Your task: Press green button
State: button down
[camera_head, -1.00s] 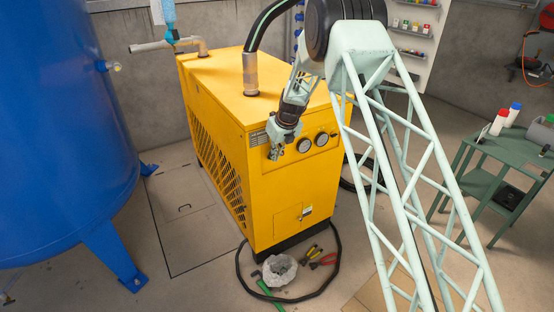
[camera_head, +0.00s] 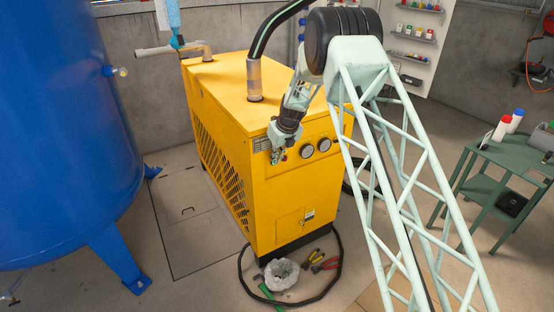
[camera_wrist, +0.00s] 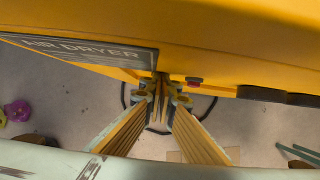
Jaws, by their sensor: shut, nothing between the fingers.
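The yellow air dryer (camera_head: 277,205) stands in the middle of the head view, with its control panel at the top of its front face. My gripper (camera_head: 277,158) is at that panel, left of the two gauges and just below the nameplate. In the wrist view my gripper (camera_wrist: 163,97) is shut and empty, with its fingertips together close to the dryer's front. A red button (camera_wrist: 193,80) shows just right of the fingertips. I cannot make out a green button; the fingertips may hide it. Whether the fingertips touch the panel, I cannot tell.
Two round gauges (camera_head: 315,147) sit right of my gripper. The "AIR DRYER" nameplate (camera_wrist: 85,50) is left of the fingertips. Below, a black hose (camera_head: 335,275), pliers (camera_head: 322,263) and a crumpled bag (camera_head: 281,273) lie on the floor. A blue tank (camera_head: 65,130) stands left.

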jog(key=shift+w+a+r, duration=0.1)
jog(key=shift+w+a, duration=0.05)
dwell(0.5)
jog(key=shift+r, duration=0.1)
jog(key=v, duration=0.7)
jog(key=shift+s+r, duration=0.3)
jog(key=shift+d, duration=0.25)
dwell(0.6)
